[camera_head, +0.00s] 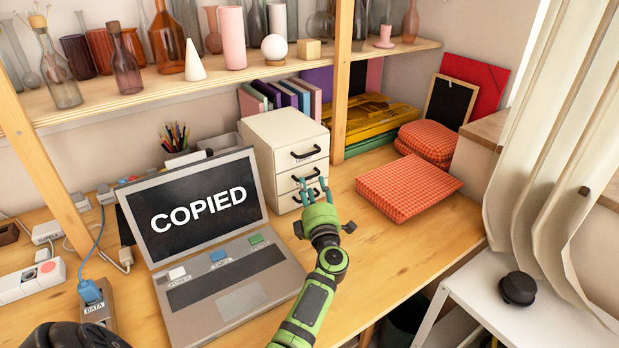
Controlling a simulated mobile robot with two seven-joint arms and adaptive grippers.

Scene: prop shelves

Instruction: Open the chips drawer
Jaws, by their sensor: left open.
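A white drawer cabinet (262,143) stands on the desk to the right of the laptop. It has several stacked drawers with black bar handles, and all look shut. The top handle (305,152) is fully clear. The middle handle (301,178) is partly behind my gripper's fingers, and the lowest drawer is partly hidden by them. The labels are too small to read, so I cannot tell which is the chips drawer. My left gripper (315,187), on the green arm, is open in front of the lower drawers; I cannot tell whether it touches a handle. My right gripper is not in view.
A laptop (205,262) reading "COPIED" is open to the left of the cabinet. Red checkered cushions (409,188) lie to the right. A wooden shelf post (341,85) rises beside the cabinet. The desk in front of the cushions is clear.

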